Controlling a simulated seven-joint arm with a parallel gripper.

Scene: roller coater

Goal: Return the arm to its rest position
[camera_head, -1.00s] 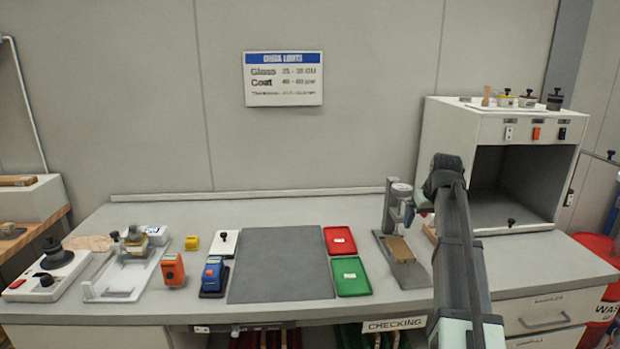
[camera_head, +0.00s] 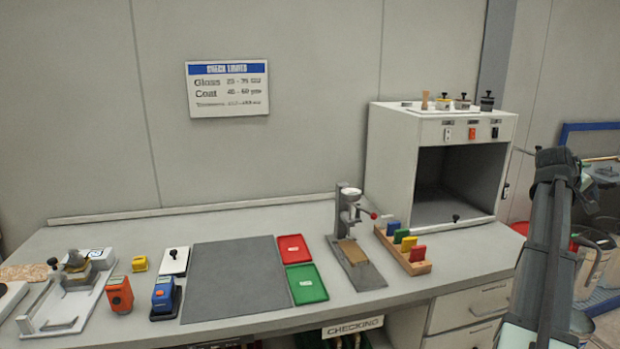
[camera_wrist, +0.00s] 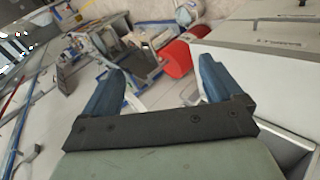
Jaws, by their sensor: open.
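My arm (camera_head: 548,250) reaches up at the right of the head view, right of the bench and apart from it. My gripper shows in the wrist view (camera_wrist: 160,88). Its two blue fingers stand wide apart with nothing between them. Beyond them are the floor, a red bin (camera_wrist: 176,60) and a white drawer front (camera_wrist: 275,60). In the head view the fingertips are hidden behind my arm's dark upper end.
The bench holds a grey mat (camera_head: 235,280), a red tray (camera_head: 294,249), a green tray (camera_head: 306,284), a press-like stand (camera_head: 350,240) and a wooden block rack (camera_head: 415,267). A white open-fronted cabinet (camera_head: 390,165) stands at the back right. Bins and a blue-framed rack lie beyond my arm.

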